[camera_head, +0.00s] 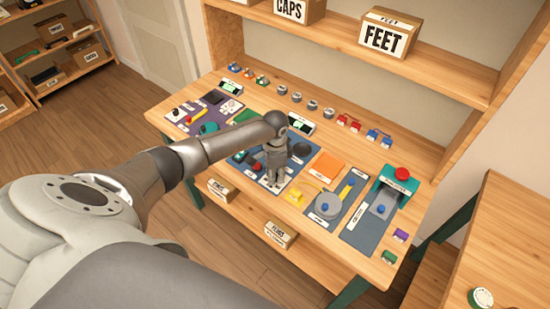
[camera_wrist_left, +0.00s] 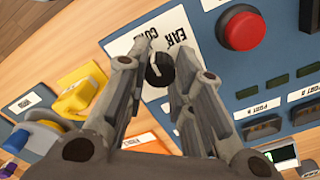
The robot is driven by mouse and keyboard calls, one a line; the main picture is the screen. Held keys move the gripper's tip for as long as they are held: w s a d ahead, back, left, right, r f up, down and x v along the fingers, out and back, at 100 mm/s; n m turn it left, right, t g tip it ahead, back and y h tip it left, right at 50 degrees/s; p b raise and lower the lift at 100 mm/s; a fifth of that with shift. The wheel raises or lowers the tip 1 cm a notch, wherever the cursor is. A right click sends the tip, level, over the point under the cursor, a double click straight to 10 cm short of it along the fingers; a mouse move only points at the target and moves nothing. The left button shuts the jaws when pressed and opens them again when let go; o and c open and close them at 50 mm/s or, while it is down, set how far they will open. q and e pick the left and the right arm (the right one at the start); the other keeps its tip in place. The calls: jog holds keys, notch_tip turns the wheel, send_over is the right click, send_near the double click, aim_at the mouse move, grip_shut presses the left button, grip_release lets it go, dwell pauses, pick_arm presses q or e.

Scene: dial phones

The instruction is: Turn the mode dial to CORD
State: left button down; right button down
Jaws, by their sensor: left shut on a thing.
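The mode dial (camera_wrist_left: 158,70) is a small black knob with a light mark, on a white label plate (camera_wrist_left: 128,48) that reads EAR and, partly covered, COR. The plate lies on a blue panel (camera_wrist_left: 268,72). My left gripper (camera_wrist_left: 166,62) has its fingers on either side of the knob and is shut on it. Which word the mark points to I cannot tell surely. In the head view my left gripper (camera_head: 276,172) points down at the blue panel and hides the dial. My right gripper is not in view.
A red button (camera_wrist_left: 238,28) stands beside the dial, with port sockets (camera_wrist_left: 262,127) on the same panel. Yellow parts (camera_wrist_left: 80,88) lie on the other side. The wooden bench (camera_head: 330,135) holds several more panels and parts. A shelf (camera_head: 350,45) with boxes stands behind.

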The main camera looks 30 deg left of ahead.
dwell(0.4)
pick_arm(q)
jog(key=c, duration=1.2)
grip_release()
notch_tip(320, 180, up, 12)
